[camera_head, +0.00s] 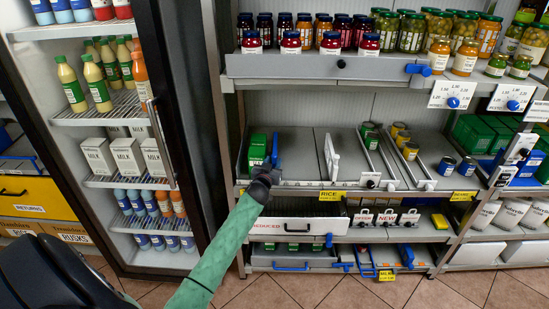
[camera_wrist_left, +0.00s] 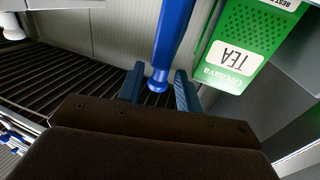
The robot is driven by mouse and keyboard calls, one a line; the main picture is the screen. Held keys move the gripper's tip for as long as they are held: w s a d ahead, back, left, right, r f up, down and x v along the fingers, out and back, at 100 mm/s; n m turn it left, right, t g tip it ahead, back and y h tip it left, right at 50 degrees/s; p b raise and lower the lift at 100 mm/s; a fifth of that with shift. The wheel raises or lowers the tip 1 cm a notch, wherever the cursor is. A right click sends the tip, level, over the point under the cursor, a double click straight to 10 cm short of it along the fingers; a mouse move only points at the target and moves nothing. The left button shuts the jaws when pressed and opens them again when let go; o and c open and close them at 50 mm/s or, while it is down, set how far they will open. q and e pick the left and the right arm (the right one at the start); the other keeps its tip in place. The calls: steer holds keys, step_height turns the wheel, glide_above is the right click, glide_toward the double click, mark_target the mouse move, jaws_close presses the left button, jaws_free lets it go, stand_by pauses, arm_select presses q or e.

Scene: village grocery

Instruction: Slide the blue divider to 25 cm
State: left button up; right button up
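The blue divider (camera_head: 275,150) stands upright on the middle shelf, just right of a green tea box (camera_head: 257,150). In the left wrist view the blue divider (camera_wrist_left: 173,42) reaches down as a rounded bar, with the tea box (camera_wrist_left: 245,48) to its right. My left gripper (camera_wrist_left: 158,84) is open, with one finger on each side of the bar's end. Gaps show between bar and fingers. In the head view my left gripper (camera_head: 266,174) is at the shelf's front edge below the divider. My right gripper is not in view.
A scale strip (camera_head: 310,184) runs along the shelf front; its marks are too small to read. A white divider (camera_head: 331,156) stands further right, with bare shelf (camera_head: 300,150) between it and the blue one. Cans (camera_head: 370,136) stand beyond. A fridge with an open door is left.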

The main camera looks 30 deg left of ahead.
arm_select(q)
steer(key=shift+x, duration=1.15)
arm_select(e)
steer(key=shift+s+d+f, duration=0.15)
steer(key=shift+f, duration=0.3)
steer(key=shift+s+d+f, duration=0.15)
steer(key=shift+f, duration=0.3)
arm_select(q)
jaws_close()
steer(key=shift+w+d, duration=0.1)
steer(key=w+d+b, duration=0.2)
steer(key=w+d, duration=0.3)
steer(key=d, duration=0.3)
steer(key=shift+b, duration=0.4)
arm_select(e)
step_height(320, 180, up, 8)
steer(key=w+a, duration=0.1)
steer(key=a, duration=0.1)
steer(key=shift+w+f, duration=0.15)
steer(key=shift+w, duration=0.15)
arm_select(q)
steer(key=shift+d, duration=0.1)
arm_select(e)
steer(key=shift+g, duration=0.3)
arm_select(q)
jaws_free()
